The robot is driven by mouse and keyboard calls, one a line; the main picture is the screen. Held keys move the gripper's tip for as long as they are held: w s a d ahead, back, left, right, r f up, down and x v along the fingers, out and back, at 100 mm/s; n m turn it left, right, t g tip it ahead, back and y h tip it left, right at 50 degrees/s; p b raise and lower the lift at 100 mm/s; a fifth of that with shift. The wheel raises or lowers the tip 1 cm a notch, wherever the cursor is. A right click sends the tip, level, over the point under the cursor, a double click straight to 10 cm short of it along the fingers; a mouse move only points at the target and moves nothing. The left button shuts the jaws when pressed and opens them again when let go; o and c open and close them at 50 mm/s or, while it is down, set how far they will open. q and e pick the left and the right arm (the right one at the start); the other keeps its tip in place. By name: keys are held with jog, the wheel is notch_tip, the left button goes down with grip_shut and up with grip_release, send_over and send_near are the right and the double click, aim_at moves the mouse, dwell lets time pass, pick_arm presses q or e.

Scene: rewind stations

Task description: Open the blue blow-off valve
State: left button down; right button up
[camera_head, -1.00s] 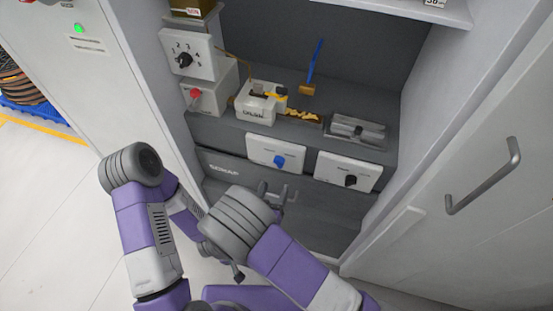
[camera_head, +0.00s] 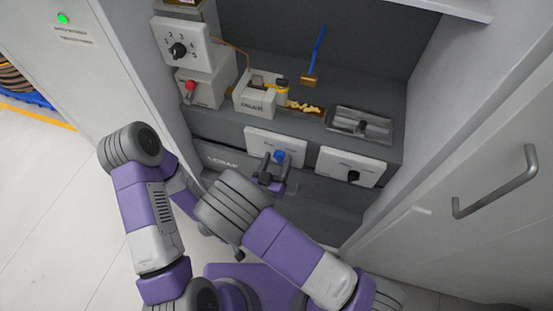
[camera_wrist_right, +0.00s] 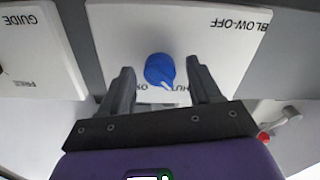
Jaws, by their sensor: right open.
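The blue blow-off valve knob (camera_head: 279,156) sits on a white panel (camera_head: 254,137) on the front of the shelf ledge. In the right wrist view the blue knob (camera_wrist_right: 159,70) shows on the panel marked BLOW-OFF (camera_wrist_right: 125,32), whose lettering is upside down. My right gripper (camera_head: 273,165) is open in front of the panel. In the wrist view its fingers (camera_wrist_right: 160,76) stand on either side of the knob with gaps; I cannot tell how far the tips are from the panel. My left gripper is mostly hidden behind my right arm.
A white panel with a black knob (camera_head: 353,176) is to the right. A red knob (camera_head: 191,86) and a numbered dial (camera_head: 178,50) are at upper left. A metal tray (camera_head: 360,124) lies on the shelf. A cabinet door handle (camera_head: 498,192) juts out at right.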

jog(key=shift+s, duration=0.1)
jog(key=shift+c, duration=0.3)
jog(key=c, duration=1)
